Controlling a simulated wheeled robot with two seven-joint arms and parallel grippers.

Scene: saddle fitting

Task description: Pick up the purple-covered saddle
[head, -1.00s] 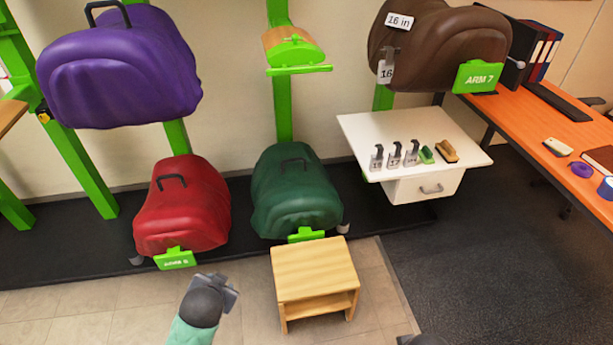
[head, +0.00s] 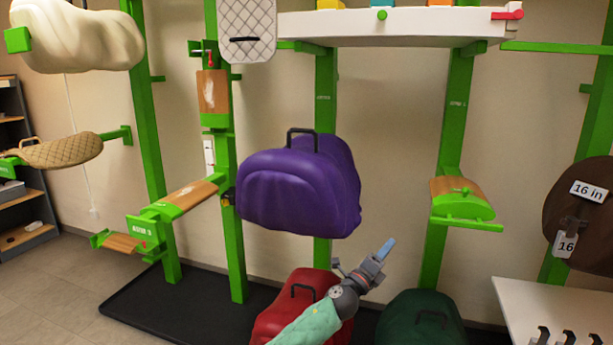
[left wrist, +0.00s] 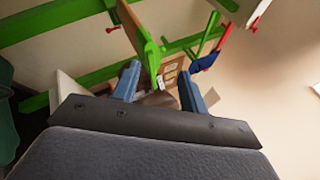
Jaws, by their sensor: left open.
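The purple-covered saddle (head: 300,185) sits high on a green rack post in the middle of the head view, with a black handle (head: 302,136) on its top. My left gripper (head: 380,255) is below and to the right of the saddle, apart from it and empty. In the left wrist view the left gripper's two blue-grey fingers (left wrist: 157,82) stand apart, with rack parts and wall beyond them. The saddle cannot be made out in that view. My right gripper is not in view.
A red-covered saddle (head: 285,310) and a green-covered saddle (head: 420,322) sit lower down. A white shelf (head: 400,27) crosses above. An empty wooden arm (head: 460,199) is to the right, a brown saddle (head: 585,215) farther right. Bare wall lies between posts.

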